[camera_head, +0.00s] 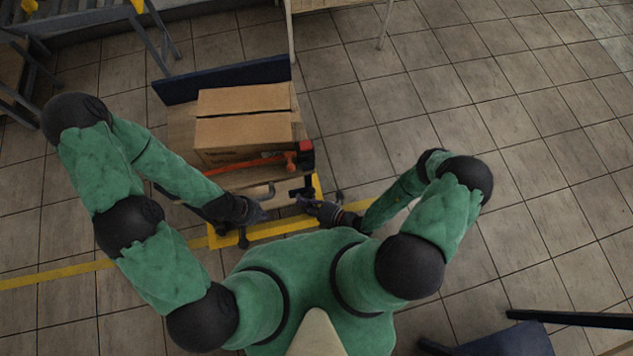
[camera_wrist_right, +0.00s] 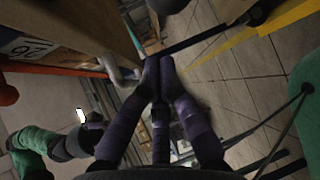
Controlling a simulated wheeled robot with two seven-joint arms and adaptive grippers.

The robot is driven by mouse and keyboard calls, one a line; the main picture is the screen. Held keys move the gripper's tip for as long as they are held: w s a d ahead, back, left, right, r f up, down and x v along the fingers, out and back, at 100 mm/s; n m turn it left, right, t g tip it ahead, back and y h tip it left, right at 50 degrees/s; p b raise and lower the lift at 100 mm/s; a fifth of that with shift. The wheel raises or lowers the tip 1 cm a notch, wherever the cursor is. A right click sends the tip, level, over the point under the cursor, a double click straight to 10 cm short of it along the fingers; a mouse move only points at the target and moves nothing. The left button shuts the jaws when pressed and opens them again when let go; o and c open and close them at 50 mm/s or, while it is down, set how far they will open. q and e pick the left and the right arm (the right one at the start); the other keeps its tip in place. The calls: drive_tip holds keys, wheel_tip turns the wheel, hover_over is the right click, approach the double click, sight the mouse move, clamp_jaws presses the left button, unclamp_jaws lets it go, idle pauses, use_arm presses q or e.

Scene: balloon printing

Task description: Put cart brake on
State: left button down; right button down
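The cart (camera_head: 180,125) stands in front of me, with an orange bar (camera_head: 255,163) across its near side and a red-and-black block (camera_head: 305,152) at the bar's right end. The orange bar also shows in the right wrist view (camera_wrist_right: 55,70). I cannot tell which part is the brake. My left gripper (camera_head: 262,212) is at the cart's near edge; its fingers are too small to read. My right gripper (camera_head: 304,204) is just below a small black part (camera_head: 303,190). In the right wrist view its fingertips (camera_wrist_right: 160,66) meet, beside a grey curved handle (camera_wrist_right: 120,72), with nothing clearly between them.
A cardboard box (camera_head: 245,115) sits on the cart, before a dark blue panel (camera_head: 222,80). A yellow line (camera_head: 50,275) crosses the tiled floor (camera_head: 500,120).

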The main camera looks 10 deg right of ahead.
drive_tip(key=s+d+f, duration=0.4)
drive_tip(key=s+d, duration=0.1)
drive_tip(key=s, duration=0.1)
drive_tip(key=shift+d+f, duration=0.4)
idle(0.5)
drive_tip(key=s+r+n+g+h, duration=0.1)
drive_tip(key=s+r+n+g, duration=0.25)
drive_tip(key=n+g, duration=0.55)
drive_tip(key=s+r+n+g+h, duration=0.1)
drive_tip(key=s+r+n+g, duration=0.3)
drive_tip(key=n, duration=0.9)
drive_tip(key=w+r+n+t+h, duration=0.1)
drive_tip(key=w+r+n, duration=0.3)
drive_tip(key=n, duration=0.4)
drive_tip(key=w+r+n+t+h+p, duration=0.1)
drive_tip(key=w+r+n+h, duration=0.3)
drive_tip(key=n, duration=0.5)
wheel_tip(320, 180, up, 2)
drive_tip(key=shift+w+d+r+t, duration=0.15)
drive_tip(key=shift+w+d+t, duration=0.2)
drive_tip(key=shift+t, duration=0.35)
